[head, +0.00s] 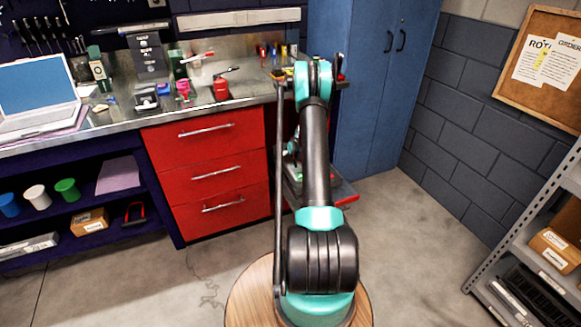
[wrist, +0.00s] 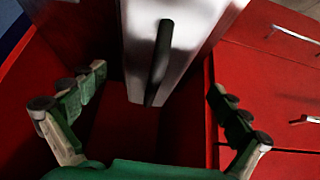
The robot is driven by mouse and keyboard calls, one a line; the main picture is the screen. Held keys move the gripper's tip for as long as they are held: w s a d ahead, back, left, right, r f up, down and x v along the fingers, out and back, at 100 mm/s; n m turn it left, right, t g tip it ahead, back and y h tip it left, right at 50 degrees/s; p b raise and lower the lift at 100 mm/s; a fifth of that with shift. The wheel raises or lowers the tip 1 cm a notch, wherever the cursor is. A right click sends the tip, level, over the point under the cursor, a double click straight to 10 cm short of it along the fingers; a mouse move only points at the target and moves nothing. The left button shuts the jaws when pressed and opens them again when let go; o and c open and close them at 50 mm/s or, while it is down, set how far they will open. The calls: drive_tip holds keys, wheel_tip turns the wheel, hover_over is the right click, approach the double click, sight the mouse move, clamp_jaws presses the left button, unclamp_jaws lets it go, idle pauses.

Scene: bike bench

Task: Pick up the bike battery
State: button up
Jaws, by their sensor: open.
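My gripper (wrist: 157,82) is open in the wrist view, with one green finger on each side and nothing clasped. A silver, box-like thing with a black bar (wrist: 163,58) on its face shows between and beyond the fingers. I cannot tell for sure whether it is the bike battery. In the head view my arm hides my gripper and what lies behind it. Long dark and silver packs (head: 515,290) lie low on the right shelf. A grey long box (head: 28,246) lies on the lower left shelf. I cannot tell whether any of these is a bike battery.
A blue cabinet (head: 375,95) stands behind my arm. The concrete floor (head: 425,255) right of my arm is clear.

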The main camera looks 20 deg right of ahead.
sight(291, 160)
drive_tip(key=shift+d+x, duration=0.15)
drive_tip(key=shift+x, duration=1.1)
drive_tip(key=shift+d+x, duration=0.15)
drive_tip(key=shift+x, duration=1.15)
drive_tip(key=shift+s+f, duration=0.1)
drive_tip(key=shift+s, duration=0.1)
drive_tip(key=shift+c, duration=0.5)
drive_tip(key=c, duration=1.9)
